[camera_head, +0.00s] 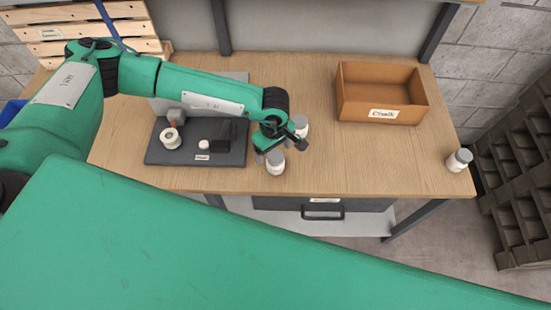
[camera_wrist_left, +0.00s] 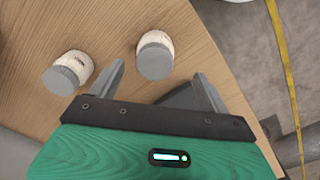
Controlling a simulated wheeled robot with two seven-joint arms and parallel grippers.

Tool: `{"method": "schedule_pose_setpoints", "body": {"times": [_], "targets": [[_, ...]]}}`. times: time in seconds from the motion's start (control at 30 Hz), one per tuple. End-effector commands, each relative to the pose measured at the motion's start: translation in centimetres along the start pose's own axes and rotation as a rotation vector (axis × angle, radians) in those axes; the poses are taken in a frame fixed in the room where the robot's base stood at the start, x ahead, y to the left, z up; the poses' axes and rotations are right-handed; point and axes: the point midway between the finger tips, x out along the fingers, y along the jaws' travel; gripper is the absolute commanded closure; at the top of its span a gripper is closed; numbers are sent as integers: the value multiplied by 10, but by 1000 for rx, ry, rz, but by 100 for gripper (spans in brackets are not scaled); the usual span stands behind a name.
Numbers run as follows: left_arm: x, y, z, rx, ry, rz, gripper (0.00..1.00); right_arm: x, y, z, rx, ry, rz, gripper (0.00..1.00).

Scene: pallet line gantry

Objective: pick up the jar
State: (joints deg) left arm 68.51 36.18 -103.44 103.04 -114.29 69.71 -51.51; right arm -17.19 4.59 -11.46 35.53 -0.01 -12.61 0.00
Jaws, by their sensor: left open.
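Three white jars with grey lids show on the wooden workbench. The front jar (camera_head: 275,161) stands near the front edge, and the back jar (camera_head: 301,127) is just behind it, partly covered by my gripper. The far jar (camera_head: 460,160) stands at the right end. My left gripper (camera_head: 285,146) is open over the two close jars. In the left wrist view one jar (camera_wrist_left: 155,56), seemingly the front one, lies in line with the gap between the open fingers. The other jar (camera_wrist_left: 68,73) is outside the left finger. My right gripper is not in view.
A cardboard box (camera_head: 382,113) labelled Chalk stands at the back right of the workbench (camera_head: 350,160). A dark tray (camera_head: 170,155) with small items is left of the gripper. A dark drawer (camera_head: 325,205) hangs below. The bench between box and front edge is clear.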

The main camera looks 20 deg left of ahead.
Motion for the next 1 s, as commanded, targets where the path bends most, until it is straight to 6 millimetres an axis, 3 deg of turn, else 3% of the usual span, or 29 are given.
{"method": "schedule_pose_setpoints", "body": {"times": [0.2,0.43,0.73,1.0], "targets": [[29,0,1,0,-2,-1,21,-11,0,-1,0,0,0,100],[41,3,0,1,-1,0,21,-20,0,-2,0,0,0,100],[76,7,-2,0,-2,-1,21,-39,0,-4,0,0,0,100],[86,7,-2,0,-2,1,21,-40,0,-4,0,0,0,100]]}}
